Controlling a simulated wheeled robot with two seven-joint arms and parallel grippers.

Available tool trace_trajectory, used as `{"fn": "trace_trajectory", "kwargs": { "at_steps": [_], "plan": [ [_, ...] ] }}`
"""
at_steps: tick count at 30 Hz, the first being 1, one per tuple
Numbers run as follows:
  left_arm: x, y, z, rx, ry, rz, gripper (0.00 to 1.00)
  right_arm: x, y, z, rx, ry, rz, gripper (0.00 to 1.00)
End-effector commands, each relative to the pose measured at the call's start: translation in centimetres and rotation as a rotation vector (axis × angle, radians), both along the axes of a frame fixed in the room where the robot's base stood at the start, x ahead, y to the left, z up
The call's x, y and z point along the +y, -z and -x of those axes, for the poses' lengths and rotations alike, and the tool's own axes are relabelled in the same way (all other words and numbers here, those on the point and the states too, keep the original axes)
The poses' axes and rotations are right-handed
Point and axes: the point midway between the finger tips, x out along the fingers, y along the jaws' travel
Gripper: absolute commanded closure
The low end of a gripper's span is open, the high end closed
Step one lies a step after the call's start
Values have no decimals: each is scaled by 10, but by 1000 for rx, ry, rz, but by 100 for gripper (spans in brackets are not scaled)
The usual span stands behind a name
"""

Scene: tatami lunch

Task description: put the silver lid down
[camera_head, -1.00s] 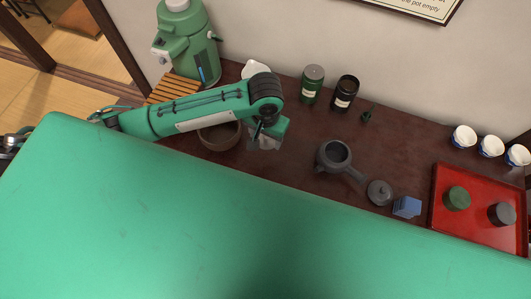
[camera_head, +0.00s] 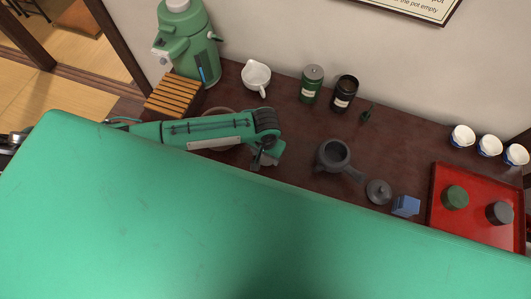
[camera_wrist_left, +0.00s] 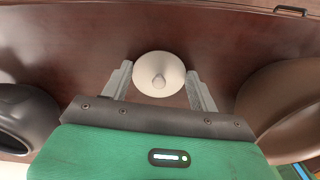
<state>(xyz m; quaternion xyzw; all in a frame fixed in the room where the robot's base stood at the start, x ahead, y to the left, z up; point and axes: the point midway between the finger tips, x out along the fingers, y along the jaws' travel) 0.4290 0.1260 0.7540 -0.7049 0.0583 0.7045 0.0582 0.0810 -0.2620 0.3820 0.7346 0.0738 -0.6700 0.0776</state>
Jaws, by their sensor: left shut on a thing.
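The silver lid (camera_wrist_left: 159,74), a pale round disc with a small knob, shows in the left wrist view between the two fingers of my left gripper (camera_wrist_left: 160,82). The gripper is shut on it, over the dark table. I cannot tell whether the lid touches the tabletop. In the head view my left gripper (camera_head: 264,160) is low near the front of the table, left of the dark teapot (camera_head: 334,153), and the lid is not clearly visible there. My right gripper is not in view.
A brown bowl (camera_wrist_left: 275,100) is right of the gripper in the wrist view, partly under my arm in the head view. A white pourer (camera_head: 256,77), green canister (camera_head: 312,84) and black canister (camera_head: 344,93) stand behind. The teapot's lid (camera_head: 379,192), blue box (camera_head: 405,206) and red tray (camera_head: 478,222) are right.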

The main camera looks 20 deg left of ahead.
Motion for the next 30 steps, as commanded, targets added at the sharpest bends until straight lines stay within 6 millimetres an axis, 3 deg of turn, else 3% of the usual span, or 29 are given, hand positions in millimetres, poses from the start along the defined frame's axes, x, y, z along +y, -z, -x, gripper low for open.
{"fn": "trace_trajectory", "kwargs": {
  "at_steps": [5,6,9,20,30],
  "plan": [
    [0,3,0,1,0,0,61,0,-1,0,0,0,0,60],
    [0,2,0,0,0,0,32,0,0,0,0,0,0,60],
    [0,2,0,0,0,0,18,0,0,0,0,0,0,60],
    [0,-4,-1,-1,-1,1,18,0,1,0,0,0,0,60],
    [-1,-70,-1,-2,1,3,18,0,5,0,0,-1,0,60]
  ]
}}
